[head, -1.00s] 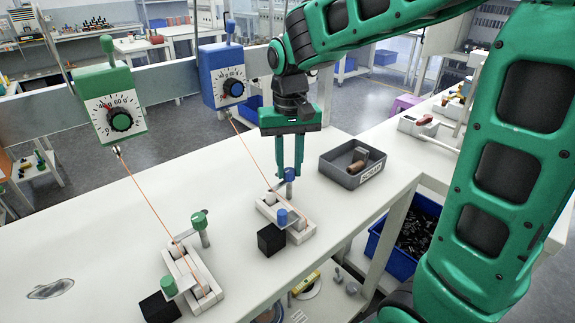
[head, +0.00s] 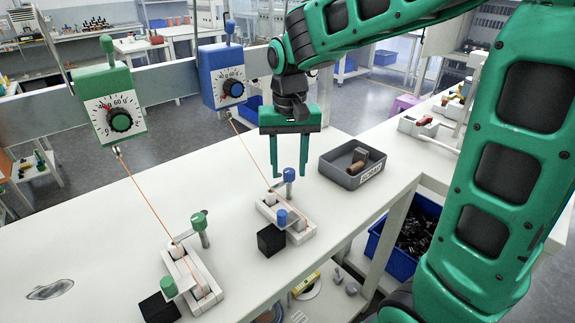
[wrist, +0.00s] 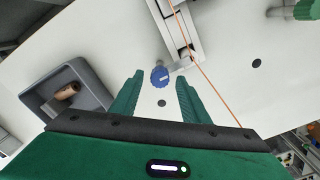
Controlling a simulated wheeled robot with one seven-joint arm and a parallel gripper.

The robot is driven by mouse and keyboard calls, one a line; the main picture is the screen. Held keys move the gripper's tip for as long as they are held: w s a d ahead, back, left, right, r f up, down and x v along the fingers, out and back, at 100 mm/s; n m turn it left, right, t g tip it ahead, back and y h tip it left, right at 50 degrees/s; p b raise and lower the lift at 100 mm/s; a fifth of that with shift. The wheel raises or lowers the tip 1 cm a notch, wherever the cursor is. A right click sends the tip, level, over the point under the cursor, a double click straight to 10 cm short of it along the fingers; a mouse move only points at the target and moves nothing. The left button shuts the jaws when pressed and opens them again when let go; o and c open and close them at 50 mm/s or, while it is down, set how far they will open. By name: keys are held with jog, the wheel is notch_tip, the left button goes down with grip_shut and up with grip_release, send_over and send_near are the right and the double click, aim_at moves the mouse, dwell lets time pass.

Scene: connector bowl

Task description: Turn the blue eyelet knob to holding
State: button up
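The blue eyelet knob (head: 289,175) tops a short metal post at the far right of a white fixture (head: 267,210). It also shows in the wrist view (wrist: 159,74), with a short pale mark on its top. My gripper (head: 288,171) points down over it with its fingers spread. In the wrist view my gripper (wrist: 158,82) has one fingertip on each side of the knob, with gaps on both sides. The exact fingertip height against the knob is hard to tell. An orange cord (head: 252,157) runs from the blue dial box (head: 223,76) to the fixture.
A second blue knob (head: 282,217) sits on the fixture's near lever, beside a black block (head: 271,240). A grey bin (head: 329,167) stands to the right. A green-knobbed fixture (head: 207,287) with its own cord stands at the left front. Bare table lies between.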

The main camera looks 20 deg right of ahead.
aim_at(289, 169)
notch_tip(289, 169, up, 11)
jog(key=shift+f, duration=0.15)
dwell(0.5)
dwell(0.4)
jog(key=s+d+f+m, duration=0.1)
jog(key=s+d+f, duration=0.3)
jog(key=s, duration=0.4)
jog(key=s+d+f+m, duration=0.1)
jog(key=s+d+f, duration=0.4)
jog(key=s+d, duration=0.2)
jog(key=s+d+f+m, duration=0.1)
jog(key=s+d+f, duration=0.3)
jog(key=s, duration=0.5)
jog(key=shift+d+f, duration=0.3)
jog(key=shift+d, duration=0.95)
